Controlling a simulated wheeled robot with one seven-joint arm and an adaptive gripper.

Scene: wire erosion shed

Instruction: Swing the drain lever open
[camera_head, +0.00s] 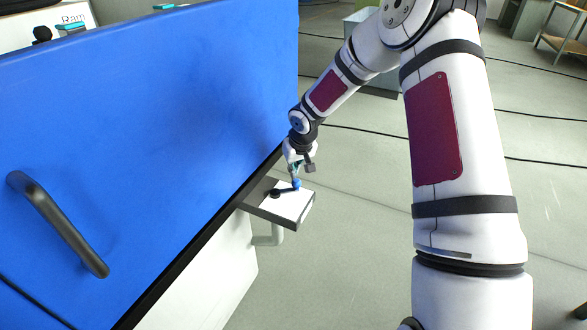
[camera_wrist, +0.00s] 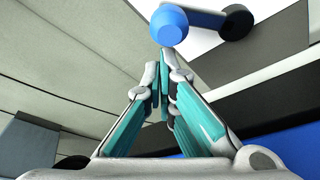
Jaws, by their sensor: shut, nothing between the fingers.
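The drain lever is a short black bar with a blue knob (camera_head: 296,184) at one end and a round black pivot (camera_head: 275,194) at the other. It lies over a white-topped plate (camera_head: 288,207) that juts from the blue machine. In the wrist view, the blue knob (camera_wrist: 168,25) is at the top centre and the pivot (camera_wrist: 237,21) is to its right. My gripper (camera_wrist: 163,58) is shut and empty, with its fingertips right at the near edge of the knob. I cannot tell whether they touch it. In the head view my gripper (camera_head: 295,172) is just above the knob.
The large blue panel (camera_head: 170,100) with a dark handle (camera_head: 57,222) fills the left. A pale pipe (camera_head: 270,236) bends below the plate. Black cables (camera_head: 365,131) cross the grey floor, which is open to the right of the plate.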

